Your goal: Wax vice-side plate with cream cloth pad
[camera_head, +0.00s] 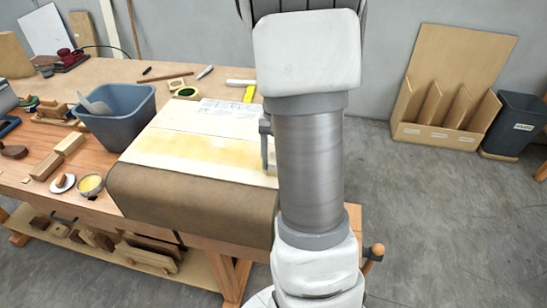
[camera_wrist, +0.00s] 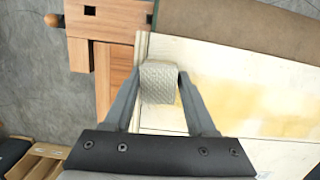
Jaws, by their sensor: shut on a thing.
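My gripper (camera_wrist: 160,80) is shut on the cream cloth pad (camera_wrist: 158,83), a textured block between its fingertips. The pad is over the pale plate (camera_wrist: 215,80), near its left end in the wrist view, beside the wooden vice (camera_wrist: 115,65). Whether it touches the surface is unclear. A yellow film (camera_wrist: 280,92) lies further right on the plate; the part around the pad looks paler. In the head view the yellow-stained plate (camera_head: 190,152) lies on the bench, and my gripper (camera_head: 267,150) is at its right end, partly hidden by my arm.
A brown cover (camera_head: 180,200) lies along the plate's near side. A tin of yellow wax (camera_head: 90,185) and a blue-grey bin (camera_head: 118,118) stand on the bench to the left. Tape (camera_head: 186,92) and small tools lie behind. A wooden rack (camera_head: 445,105) stands on the floor at right.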

